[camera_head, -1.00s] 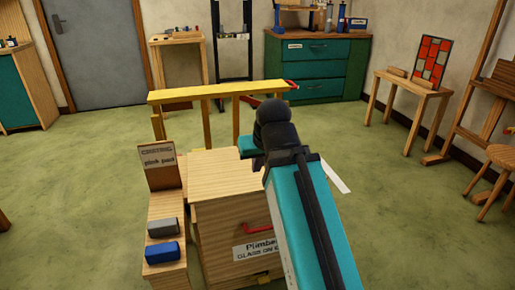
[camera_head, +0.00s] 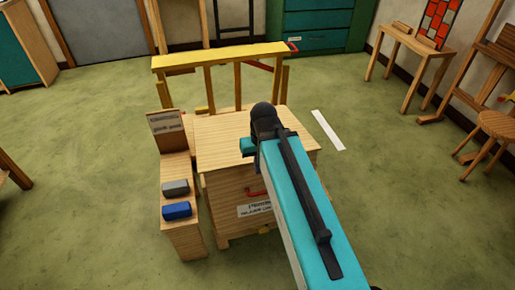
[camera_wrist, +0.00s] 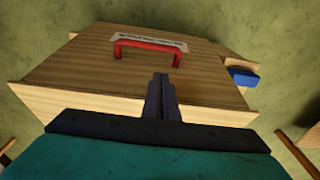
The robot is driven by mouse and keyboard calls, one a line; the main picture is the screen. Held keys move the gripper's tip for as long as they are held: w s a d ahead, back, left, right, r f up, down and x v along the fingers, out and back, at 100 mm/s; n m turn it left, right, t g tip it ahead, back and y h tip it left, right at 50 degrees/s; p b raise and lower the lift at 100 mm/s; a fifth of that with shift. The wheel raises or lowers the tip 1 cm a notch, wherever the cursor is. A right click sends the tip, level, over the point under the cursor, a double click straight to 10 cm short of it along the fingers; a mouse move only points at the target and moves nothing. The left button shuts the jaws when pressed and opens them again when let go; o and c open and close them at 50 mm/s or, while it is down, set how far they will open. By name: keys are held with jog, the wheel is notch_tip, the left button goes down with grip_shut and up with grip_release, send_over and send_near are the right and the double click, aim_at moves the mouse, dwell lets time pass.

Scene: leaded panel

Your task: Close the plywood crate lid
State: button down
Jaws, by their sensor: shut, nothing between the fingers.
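The plywood crate (camera_head: 225,128) stands in the middle of the head view, with a flat pale top. A red handle (camera_head: 256,193) and a white printed label (camera_head: 254,210) show on its front, partly hidden by my arm. In the wrist view a plywood panel (camera_wrist: 95,75) bears the red handle (camera_wrist: 148,46) and the label (camera_wrist: 150,40). I cannot tell for certain how far the lid is open. My gripper (camera_wrist: 162,80) is shut and empty. Its fingertips appear over the panel, just short of the handle and apart from it in the picture. The head view hides the fingertips.
A yellow-topped wooden frame (camera_head: 220,56) stands behind the crate. A narrow wooden stand with a grey block (camera_head: 175,188) and a blue block (camera_head: 176,210) is close on its left. A white strip (camera_head: 328,130) lies on the floor at right. Green floor around is open.

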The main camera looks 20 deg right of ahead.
jog(key=s+f+g+p, duration=0.2)
jog(key=s+f+p, duration=0.2)
jog(key=s+p, duration=0.3)
jog(key=s+f+g+p, duration=0.2)
jog(key=s+f+p, duration=0.3)
jog(key=s+p, duration=0.3)
jog(key=s+f+g+p, duration=0.2)
jog(key=s+f+p, duration=0.3)
jog(key=s, duration=0.9)
jog(key=p, duration=0.2)
jog(key=shift+s+a+g+p, duration=0.2)
jog(key=shift+s+g+p, duration=0.1)
jog(key=shift+p, duration=0.05)
jog(key=shift+d, duration=0.15)
